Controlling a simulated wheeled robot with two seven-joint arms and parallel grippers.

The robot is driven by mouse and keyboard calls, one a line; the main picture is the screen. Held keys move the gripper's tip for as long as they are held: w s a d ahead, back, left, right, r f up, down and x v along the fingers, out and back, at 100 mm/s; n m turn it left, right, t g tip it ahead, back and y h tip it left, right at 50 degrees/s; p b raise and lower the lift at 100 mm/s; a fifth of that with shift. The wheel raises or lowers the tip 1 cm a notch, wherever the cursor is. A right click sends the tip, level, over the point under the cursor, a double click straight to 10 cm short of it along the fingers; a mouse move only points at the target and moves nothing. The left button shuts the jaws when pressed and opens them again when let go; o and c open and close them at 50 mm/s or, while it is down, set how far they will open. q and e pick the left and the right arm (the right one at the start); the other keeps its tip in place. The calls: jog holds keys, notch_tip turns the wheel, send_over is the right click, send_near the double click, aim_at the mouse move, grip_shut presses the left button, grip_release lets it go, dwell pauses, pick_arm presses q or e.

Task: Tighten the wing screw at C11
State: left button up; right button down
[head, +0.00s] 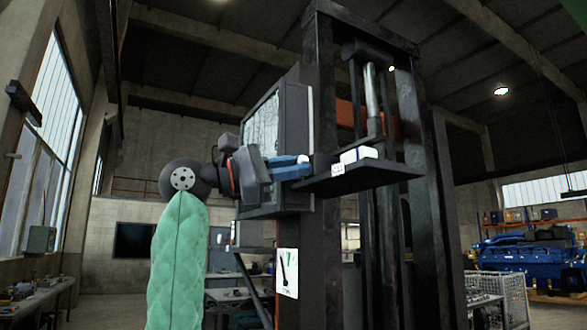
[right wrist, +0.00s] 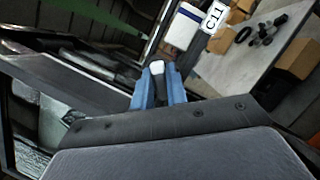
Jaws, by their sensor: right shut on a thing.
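My right gripper (head: 300,167), with blue fingers, is at the left end of a dark shelf plate (head: 375,171) on a tall black mast. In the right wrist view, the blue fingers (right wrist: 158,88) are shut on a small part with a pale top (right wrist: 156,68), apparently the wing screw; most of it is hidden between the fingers. A white tag (head: 338,169) is on the plate's edge beside the fingertips. My left gripper is not in view.
A white and blue box (head: 358,154) stands on the plate just beyond the fingertips. The mast's thick black post (head: 322,90) rises close by the gripper. A blue engine (head: 530,262) stands far right.

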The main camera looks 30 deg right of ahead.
jog(key=shift+m+g+y+b, duration=0.3)
jog(key=shift+m+y, duration=0.5)
jog(key=shift+m, duration=1.8)
jog(key=m+y, duration=0.1)
jog(key=m, duration=0.2)
jog(key=shift+r, duration=0.1)
jog(key=c, duration=1.3)
grip_release()
jog(key=shift+o, duration=0.2)
